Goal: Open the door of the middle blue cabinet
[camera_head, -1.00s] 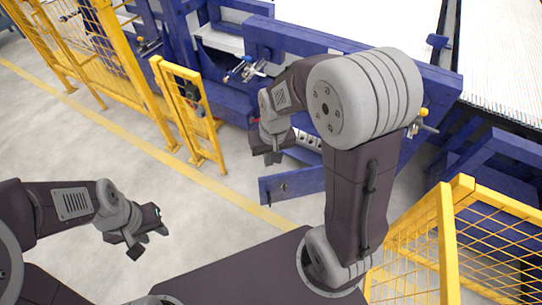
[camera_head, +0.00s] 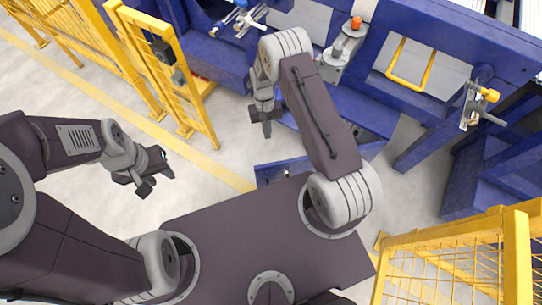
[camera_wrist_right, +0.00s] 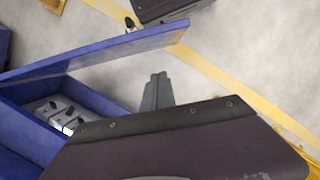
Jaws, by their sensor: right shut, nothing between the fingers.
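The door (camera_head: 275,174) of the blue cabinet is a flat blue panel that stands swung out, low in front of the blue frame. In the right wrist view the door (camera_wrist_right: 110,50) runs across the upper left, and the cabinet's open box (camera_wrist_right: 25,95) shows pale parts inside. My right gripper (camera_head: 266,128) hangs just above and behind the door's left part in the head view. In the wrist view its fingers (camera_wrist_right: 157,92) are together and empty, beside the door's inner side; contact cannot be told. My left gripper (camera_head: 159,182) is open and empty over bare floor.
Yellow fences stand at the left (camera_head: 165,75) and lower right (camera_head: 460,260). The floor (camera_head: 75,195) at the left is clear.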

